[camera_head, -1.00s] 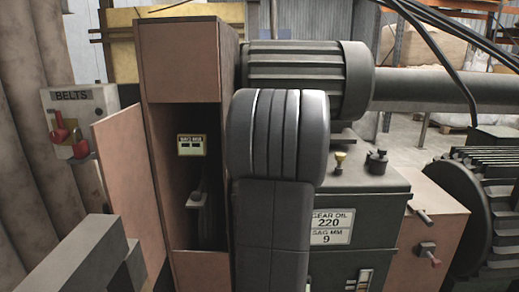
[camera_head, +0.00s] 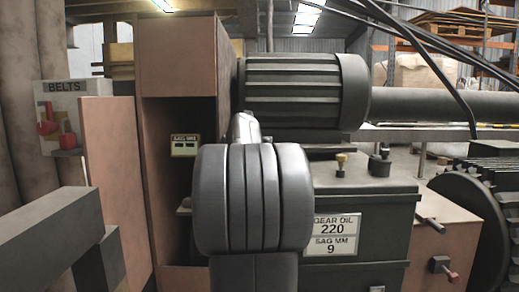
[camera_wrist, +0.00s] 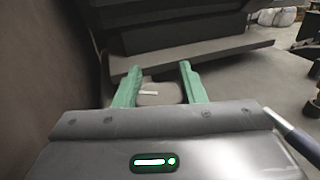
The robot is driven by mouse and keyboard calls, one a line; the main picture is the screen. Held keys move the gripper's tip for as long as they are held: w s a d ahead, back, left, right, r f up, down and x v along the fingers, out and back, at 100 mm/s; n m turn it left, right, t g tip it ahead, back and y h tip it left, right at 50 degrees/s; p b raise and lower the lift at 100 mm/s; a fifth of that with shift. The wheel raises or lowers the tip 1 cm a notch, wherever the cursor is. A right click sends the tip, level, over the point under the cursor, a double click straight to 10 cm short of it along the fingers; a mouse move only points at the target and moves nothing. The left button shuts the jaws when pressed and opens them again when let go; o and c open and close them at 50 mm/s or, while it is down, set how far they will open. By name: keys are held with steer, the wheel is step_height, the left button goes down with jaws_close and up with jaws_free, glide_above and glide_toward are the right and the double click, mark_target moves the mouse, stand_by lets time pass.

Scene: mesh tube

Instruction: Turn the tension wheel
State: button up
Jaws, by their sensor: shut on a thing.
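In the wrist view, the two green fingers of my gripper (camera_wrist: 157,82) stand on either side of a grey-brown rounded piece with a white mark, the tension wheel (camera_wrist: 160,98). The gripper is shut on it. Only its top part shows between the fingers; the rest is hidden below my gripper body. In the head view, my own grey arm covers the gripper and the wheel, in front of the open brown cabinet (camera_head: 178,70). A small sag readout (camera_head: 185,146) is inside the cabinet; its digits are too small to read.
The cabinet door (camera_head: 115,185) stands open at left, beside a belts board (camera_head: 75,115) with red padlocks. A ribbed motor (camera_head: 300,92) is above right. A sign (camera_head: 332,235) reads gear oil 220, sag mm 9. A grey beam (camera_head: 50,225) stands at lower left.

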steer(key=shift+s+d+m+g+h, duration=0.1)
steer(key=shift+m+g+h, duration=0.6)
steer(key=shift+h, duration=0.5)
steer(key=shift+d+m+g+h, duration=0.1)
steer(key=shift+m+g+h, duration=0.4)
steer(key=shift+m+h, duration=0.55)
steer(key=shift+h, duration=0.25)
steer(key=o, duration=1)
step_height(320, 180, up, 10)
steer(key=p, duration=0.5)
steer(key=shift+p, duration=0.35)
